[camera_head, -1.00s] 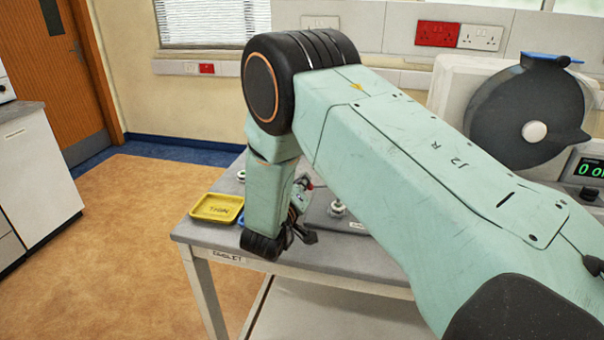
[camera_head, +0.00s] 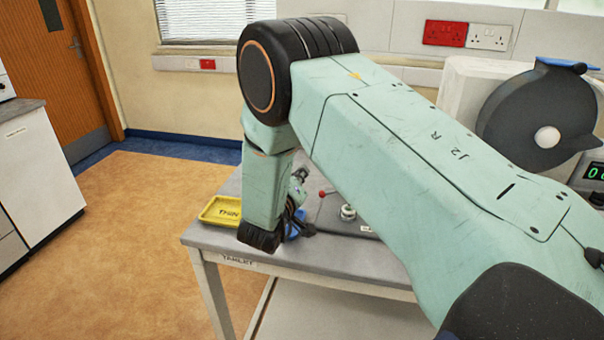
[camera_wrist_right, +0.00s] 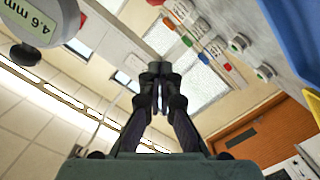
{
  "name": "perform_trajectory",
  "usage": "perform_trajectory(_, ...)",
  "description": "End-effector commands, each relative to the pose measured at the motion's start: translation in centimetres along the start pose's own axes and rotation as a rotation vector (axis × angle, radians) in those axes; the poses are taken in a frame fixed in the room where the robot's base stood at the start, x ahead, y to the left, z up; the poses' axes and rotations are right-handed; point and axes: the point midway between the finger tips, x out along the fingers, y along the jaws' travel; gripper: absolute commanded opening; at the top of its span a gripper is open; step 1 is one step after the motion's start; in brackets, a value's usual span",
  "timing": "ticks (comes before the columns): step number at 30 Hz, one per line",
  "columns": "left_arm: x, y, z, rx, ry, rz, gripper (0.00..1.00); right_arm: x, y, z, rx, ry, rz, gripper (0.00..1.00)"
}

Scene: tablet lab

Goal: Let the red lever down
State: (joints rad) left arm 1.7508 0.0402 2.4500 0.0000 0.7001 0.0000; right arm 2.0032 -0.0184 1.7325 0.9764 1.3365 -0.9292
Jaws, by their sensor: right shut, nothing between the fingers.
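In the head view the red lever's round knob (camera_head: 322,193) stands above the bench, just right of my right forearm. The lower part of the lever is hard to make out. My right gripper (camera_wrist_right: 153,75) is shut and empty in the right wrist view, with its fingertips together. In the head view the gripper (camera_head: 299,179) is small, partly hidden behind the forearm, and left of the red knob, apart from it. My left gripper is out of view.
A yellow tray (camera_head: 221,211) lies on the grey bench's left end (camera_head: 270,255). A pale round fitting (camera_head: 348,212) stands right of the lever. A large dark disc machine (camera_head: 540,115) stands at the right. Open floor lies left.

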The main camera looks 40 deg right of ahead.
Motion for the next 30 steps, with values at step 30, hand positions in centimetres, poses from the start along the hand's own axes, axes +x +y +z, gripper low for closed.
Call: perform_trajectory(30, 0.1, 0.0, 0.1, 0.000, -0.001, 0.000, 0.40, -8.8, -0.1, 0.3, -0.002, 0.000, -0.001, 0.00)
